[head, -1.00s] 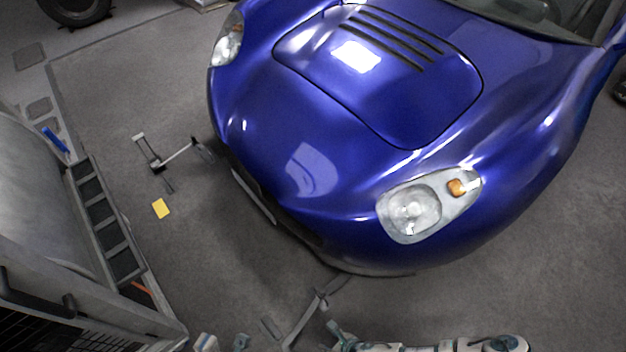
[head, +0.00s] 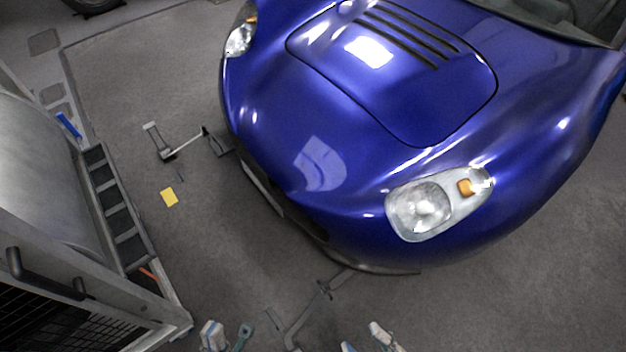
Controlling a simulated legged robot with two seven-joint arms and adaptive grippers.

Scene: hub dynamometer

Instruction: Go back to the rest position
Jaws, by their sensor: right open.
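My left gripper (head: 227,337) shows at the bottom edge, left of the middle. Its two fingertips, one white and blue, one teal, stand apart with bare floor between them, so it looks open and empty. My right gripper (head: 366,341) shows at the bottom edge to the right of it. Its fingertips are apart, and I see nothing between them. Both grippers are cut off by the frame, and the rest of both arms is hidden. Neither gripper appears to touch the blue car (head: 400,150).
The car's nose fills the upper right. A metal machine (head: 40,180) with a slotted edge stands at left. Metal stand parts (head: 167,152) lie beside the car, and another (head: 318,298) lies under its front.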

